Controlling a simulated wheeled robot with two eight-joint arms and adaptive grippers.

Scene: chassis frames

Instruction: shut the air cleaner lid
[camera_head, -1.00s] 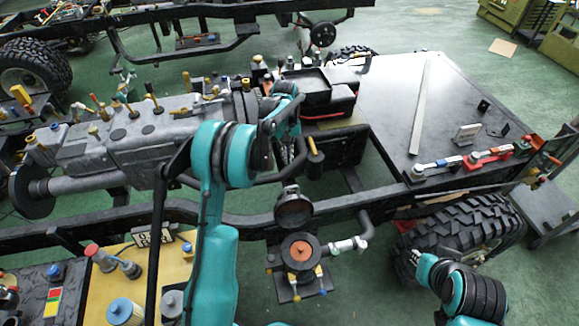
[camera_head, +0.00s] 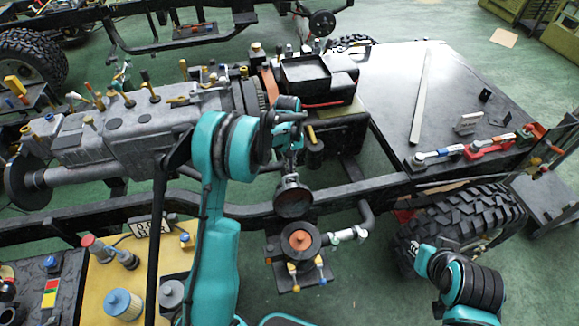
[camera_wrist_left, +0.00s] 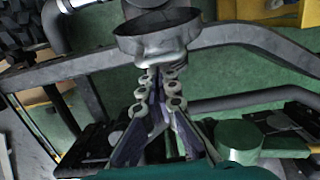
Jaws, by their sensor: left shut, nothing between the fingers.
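The air cleaner (camera_head: 315,246) is a dark round housing with an orange centre, on a bracket at the near side of the chassis rail. Its round dark lid (camera_head: 293,204) stands open, tilted up at the housing's far side. The lid also shows at the top of the left wrist view (camera_wrist_left: 160,38). My left gripper (camera_head: 290,172) is just behind the raised lid, fingers pointing down towards it, shut and empty. In the left wrist view its closed fingertips (camera_wrist_left: 165,72) are at the lid's back edge; I cannot tell whether they touch. My right gripper is not visible.
A pipe with a silver fitting (camera_head: 348,235) sticks out right of the air cleaner. The black chassis rail (camera_head: 240,210) runs behind it. A large tyre (camera_head: 465,220) lies to the right, and a yellow bench (camera_head: 150,260) with parts stands at left.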

